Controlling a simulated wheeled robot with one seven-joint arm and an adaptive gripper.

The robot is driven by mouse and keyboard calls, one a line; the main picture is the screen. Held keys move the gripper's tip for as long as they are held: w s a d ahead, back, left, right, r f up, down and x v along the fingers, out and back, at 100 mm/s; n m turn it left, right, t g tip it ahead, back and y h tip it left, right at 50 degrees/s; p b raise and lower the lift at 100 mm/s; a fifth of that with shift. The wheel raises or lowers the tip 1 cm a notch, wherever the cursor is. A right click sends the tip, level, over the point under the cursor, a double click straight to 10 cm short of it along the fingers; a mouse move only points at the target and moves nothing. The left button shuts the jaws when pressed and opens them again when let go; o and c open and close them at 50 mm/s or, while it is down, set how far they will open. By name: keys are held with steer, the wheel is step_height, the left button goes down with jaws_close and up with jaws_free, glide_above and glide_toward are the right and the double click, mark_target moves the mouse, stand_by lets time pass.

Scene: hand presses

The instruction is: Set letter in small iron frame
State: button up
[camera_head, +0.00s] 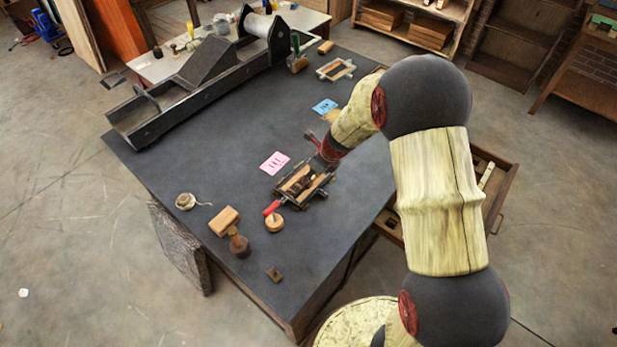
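A dark iron frame (284,201) with wooden pieces inside lies on the dark tabletop near the middle. A second, paler frame (335,69) lies at the far right of the table; I cannot tell which is the smaller. A small brown block (274,273), possibly the letter, lies near the front edge; its face is too small to read. My gripper (311,176) points down over the right part of the nearer frame. Its fingers are dark and blend with the frame, so whether they are open or hold something is unclear.
A pink card (274,163) and a blue card (325,106) lie near the frames. A red-handled tool (272,207), a round wooden piece (274,222), a wooden mallet-like tool (225,221) and a string ball (186,201) lie left and front. A long press (195,87) fills the back left.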

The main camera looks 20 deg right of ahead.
steer(key=s+a+r+n+t+p, duration=0.1)
steer(key=s+r+n, duration=0.6)
steer(key=r, duration=0.6)
steer(key=s+a+r+n+p, duration=0.1)
steer(key=s+r+n, duration=0.5)
steer(key=r, duration=0.7)
steer(key=s+d+r+n+t+h, duration=0.1)
steer(key=s+r+n, duration=0.6)
steer(key=s+n, duration=0.9)
steer(key=shift+s+d+r+h, duration=0.15)
steer(key=shift+s+r+h, duration=0.05)
steer(key=shift+s+h, duration=0.75)
